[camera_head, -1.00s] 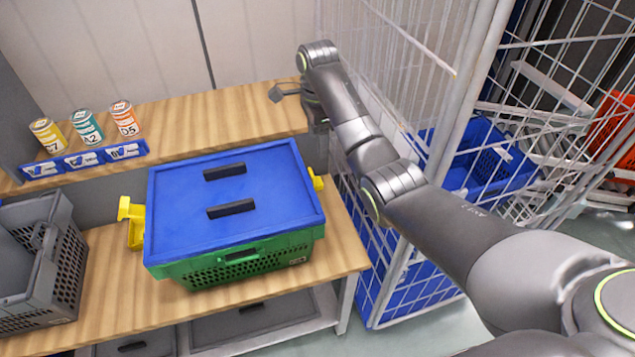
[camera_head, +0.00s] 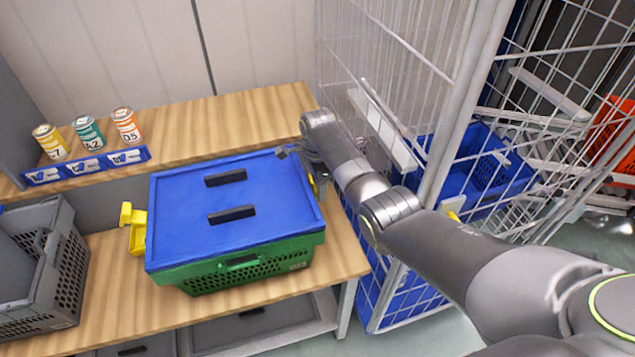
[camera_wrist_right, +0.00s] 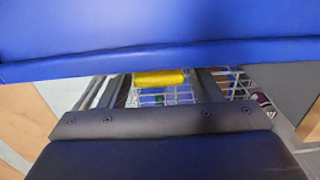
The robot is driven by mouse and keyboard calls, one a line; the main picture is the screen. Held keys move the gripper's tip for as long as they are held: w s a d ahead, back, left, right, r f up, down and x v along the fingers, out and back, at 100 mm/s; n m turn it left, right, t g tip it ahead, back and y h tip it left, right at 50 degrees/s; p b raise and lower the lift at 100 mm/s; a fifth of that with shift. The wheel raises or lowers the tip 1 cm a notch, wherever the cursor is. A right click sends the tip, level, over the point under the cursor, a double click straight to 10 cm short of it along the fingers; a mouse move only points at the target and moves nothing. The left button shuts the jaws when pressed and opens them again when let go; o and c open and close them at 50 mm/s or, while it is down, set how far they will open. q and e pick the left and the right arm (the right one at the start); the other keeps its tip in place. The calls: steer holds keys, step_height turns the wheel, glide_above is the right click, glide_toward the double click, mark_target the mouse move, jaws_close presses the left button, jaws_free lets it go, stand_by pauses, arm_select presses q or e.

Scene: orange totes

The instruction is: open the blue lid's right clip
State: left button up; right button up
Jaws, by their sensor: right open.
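The blue lid (camera_head: 265,195) lies on a green crate (camera_head: 205,280) on the wooden bench. The right clip (camera_head: 314,185) is yellow, at the lid's right side, mostly hidden by my right gripper (camera_head: 303,165). In the right wrist view, the yellow clip (camera_wrist_right: 160,78) shows below the lid's blue edge (camera_wrist_right: 160,65), between the two open, empty fingers. I cannot tell whether the fingers touch it. The left clip (camera_head: 133,228), also yellow, sticks outward from the crate's left side. My left gripper is not in view.
A grey crate (camera_head: 65,260) stands at the left of the bench. A white wire cage (camera_head: 385,290) with blue bins stands close by my right arm.

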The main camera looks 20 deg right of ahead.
steer(key=c, duration=1)
